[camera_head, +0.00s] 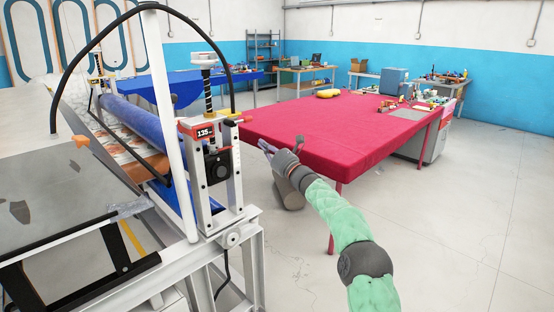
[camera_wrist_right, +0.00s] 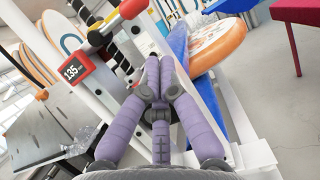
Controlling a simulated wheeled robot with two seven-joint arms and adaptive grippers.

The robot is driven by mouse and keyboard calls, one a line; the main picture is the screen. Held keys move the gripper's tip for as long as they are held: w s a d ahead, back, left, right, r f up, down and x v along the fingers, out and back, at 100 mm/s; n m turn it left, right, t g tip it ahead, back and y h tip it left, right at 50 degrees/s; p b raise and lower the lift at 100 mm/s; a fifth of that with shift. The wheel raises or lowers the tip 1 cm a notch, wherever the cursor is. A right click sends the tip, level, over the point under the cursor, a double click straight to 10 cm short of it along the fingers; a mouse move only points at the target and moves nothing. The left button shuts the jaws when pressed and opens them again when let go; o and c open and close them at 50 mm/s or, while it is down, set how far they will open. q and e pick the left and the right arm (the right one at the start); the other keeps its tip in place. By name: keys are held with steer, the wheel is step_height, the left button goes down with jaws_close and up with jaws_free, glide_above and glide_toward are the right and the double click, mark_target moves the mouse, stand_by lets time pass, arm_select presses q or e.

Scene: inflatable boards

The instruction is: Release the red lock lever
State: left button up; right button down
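The red lock lever shows in the wrist view as a red cylindrical end (camera_wrist_right: 132,9) on a light bar, at the top. My left gripper is not in view.
The white-framed machine (camera_head: 240,232) with a blue roller (camera_head: 145,120) fills the left side. A red "135" display (camera_head: 204,131) and a black knob (camera_head: 217,167) sit on its post. A red-covered table (camera_head: 330,130) stands behind my right arm. The floor at right is clear.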

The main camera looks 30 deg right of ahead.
steer(key=v, duration=0.6)
steer(key=shift+s, duration=0.2)
stand_by(0.4)
